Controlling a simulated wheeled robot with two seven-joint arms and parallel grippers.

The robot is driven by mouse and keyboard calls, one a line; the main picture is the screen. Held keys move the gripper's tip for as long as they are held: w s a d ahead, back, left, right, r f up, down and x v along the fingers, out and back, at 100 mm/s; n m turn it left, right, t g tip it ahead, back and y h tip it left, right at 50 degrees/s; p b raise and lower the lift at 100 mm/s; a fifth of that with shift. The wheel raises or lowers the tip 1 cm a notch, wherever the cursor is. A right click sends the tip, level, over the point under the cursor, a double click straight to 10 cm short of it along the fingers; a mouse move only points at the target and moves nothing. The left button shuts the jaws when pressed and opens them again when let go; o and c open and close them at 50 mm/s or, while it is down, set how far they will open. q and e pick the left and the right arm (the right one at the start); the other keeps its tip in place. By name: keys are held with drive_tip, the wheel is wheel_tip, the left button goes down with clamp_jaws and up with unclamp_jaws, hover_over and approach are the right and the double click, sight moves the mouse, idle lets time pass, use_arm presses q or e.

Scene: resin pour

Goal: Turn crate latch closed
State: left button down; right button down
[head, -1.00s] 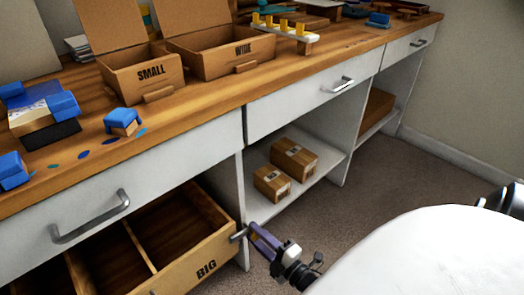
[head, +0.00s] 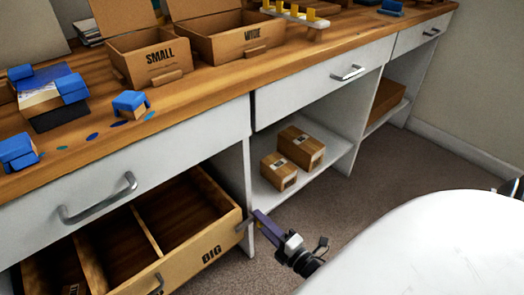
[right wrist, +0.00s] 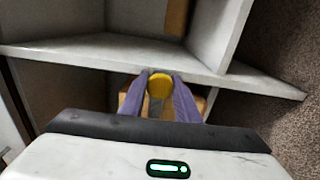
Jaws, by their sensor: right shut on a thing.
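The wooden crate marked BIG (head: 184,253) stands low on the left, under the worktop, open-topped with dividers inside. A small grey metal latch (head: 243,224) shows at its right front corner. My right gripper (head: 256,216) has its purple fingers at that latch. In the right wrist view, the fingers (right wrist: 160,88) are closed around a rounded yellow piece (right wrist: 160,85), which appears to be part of the latch. The fingers hide part of it, and I cannot tell its exact turn. My left gripper is out of view.
A second metal fitting (head: 158,285) is on the crate's front. A white upright panel (head: 236,180) stands close beside the crate. Two cardboard boxes (head: 302,147) sit on the low shelf to the right. The drawer handle (head: 97,199) juts out above the crate. Carpet is clear to the right.

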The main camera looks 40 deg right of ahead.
drive_tip(key=c, duration=1.3)
unclamp_jaws()
drive_tip(key=shift+c, duration=0.2)
drive_tip(key=shift+s, duration=0.15)
use_arm(q)
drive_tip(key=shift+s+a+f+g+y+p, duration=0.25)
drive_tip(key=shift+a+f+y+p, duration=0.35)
drive_tip(key=shift+p, duration=0.4)
use_arm(e)
drive_tip(key=s, duration=1)
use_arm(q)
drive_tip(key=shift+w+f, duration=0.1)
